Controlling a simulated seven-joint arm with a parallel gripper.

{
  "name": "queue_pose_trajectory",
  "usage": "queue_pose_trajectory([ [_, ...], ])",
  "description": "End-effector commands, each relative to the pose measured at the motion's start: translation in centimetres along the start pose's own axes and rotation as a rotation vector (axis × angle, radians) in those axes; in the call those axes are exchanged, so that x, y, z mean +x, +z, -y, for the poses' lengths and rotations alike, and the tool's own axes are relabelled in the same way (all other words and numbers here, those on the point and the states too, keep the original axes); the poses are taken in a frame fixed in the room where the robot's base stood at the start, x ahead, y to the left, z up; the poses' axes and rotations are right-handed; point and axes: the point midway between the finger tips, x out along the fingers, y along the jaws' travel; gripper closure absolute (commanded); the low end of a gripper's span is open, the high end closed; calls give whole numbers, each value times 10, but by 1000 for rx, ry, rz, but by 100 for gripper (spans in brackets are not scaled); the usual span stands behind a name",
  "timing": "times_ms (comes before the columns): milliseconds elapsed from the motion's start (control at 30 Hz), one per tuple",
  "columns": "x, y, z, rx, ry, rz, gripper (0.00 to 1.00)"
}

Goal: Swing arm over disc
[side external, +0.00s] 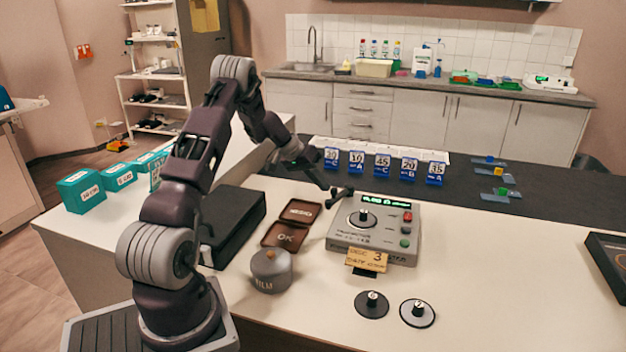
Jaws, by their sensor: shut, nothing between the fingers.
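A grey tester box (375,243) stands on the white bench, with a lit green display and red and green buttons on its right side. A dark disc (352,222) with a pale knob lies on its top. A short black swing arm (342,193) sits at the box's back left corner, apart from the disc in the picture. My gripper (325,186) is shut and empty, pointing down beside the swing arm's left end. Whether it touches the swing arm cannot be told. A tan card (366,260) at the box's front reads "DISC 3".
Two loose discs, one (371,306) left and one (418,315) right, lie in front of the box. A grey lidded pot (271,272), brown trays (284,236) and a black case (236,222) are to the left. Blue numbered blocks (383,166) line the back.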

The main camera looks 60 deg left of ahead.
Motion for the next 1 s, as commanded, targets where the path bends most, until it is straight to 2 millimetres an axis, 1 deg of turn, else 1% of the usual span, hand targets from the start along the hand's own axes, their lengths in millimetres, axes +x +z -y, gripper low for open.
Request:
queue_pose_trajectory([
  [367, 0, 0, -2, -2, -1, -2, 100],
  [533, 1, 2, -6, -33, -15, -16, 100],
  [833, 8, 10, -26, -195, -99, -97, 100],
  [1000, 15, 11, -40, -200, -104, -103, 100],
])
